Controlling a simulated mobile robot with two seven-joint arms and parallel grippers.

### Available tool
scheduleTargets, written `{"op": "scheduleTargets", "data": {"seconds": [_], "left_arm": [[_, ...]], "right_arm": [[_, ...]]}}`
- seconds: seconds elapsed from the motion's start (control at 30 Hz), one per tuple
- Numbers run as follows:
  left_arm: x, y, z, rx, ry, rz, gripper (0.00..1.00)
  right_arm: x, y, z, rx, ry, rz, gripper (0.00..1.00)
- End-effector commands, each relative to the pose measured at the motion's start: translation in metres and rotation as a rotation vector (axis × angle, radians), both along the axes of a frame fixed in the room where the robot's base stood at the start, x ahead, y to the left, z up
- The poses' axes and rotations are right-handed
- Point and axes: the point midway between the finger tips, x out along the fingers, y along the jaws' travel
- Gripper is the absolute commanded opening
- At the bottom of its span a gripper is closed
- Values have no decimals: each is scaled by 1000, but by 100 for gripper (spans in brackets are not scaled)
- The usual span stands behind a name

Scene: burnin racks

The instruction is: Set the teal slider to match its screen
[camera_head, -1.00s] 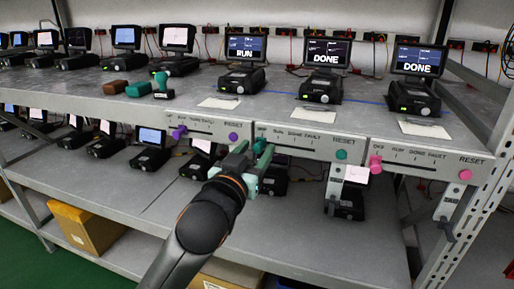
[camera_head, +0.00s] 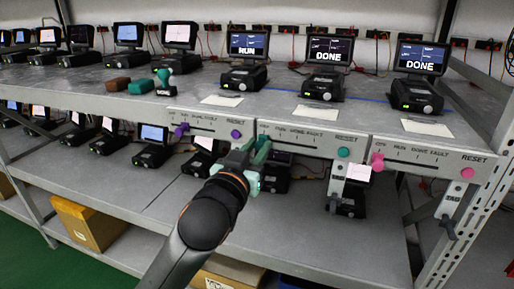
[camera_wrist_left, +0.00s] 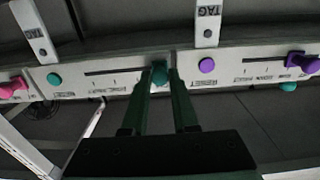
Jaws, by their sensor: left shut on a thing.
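The teal slider knob (camera_wrist_left: 160,72) shows in the left wrist view between my left gripper's fingertips (camera_wrist_left: 159,75). They are shut on it at one end of the slot, the end away from the teal reset button (camera_wrist_left: 54,79). In the head view my left gripper (camera_head: 258,152) is at the left end of the teal panel (camera_head: 300,146), and the fingers mostly hide the knob. The panel has printed state labels, with DONE and FAULT towards the right. The screen (camera_head: 328,48) above this panel reads DONE. My right gripper is not in view.
A purple slider (camera_head: 181,129) is on the panel to the left and a pink slider (camera_head: 377,162) on the panel to the right. Hanging tags (camera_head: 453,198) and lower-shelf devices (camera_head: 153,150) are near. The left screen (camera_head: 247,44) reads RUN.

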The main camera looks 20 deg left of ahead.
Motion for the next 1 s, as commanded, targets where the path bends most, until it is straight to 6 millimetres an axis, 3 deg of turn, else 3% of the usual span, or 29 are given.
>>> {"op": "scheduleTargets", "data": {"seconds": [0.87,1.0], "left_arm": [[0,0,0,0,0,1,0],[0,-11,0,-3,2,-2,0]], "right_arm": [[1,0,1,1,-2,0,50],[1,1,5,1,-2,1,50]]}}
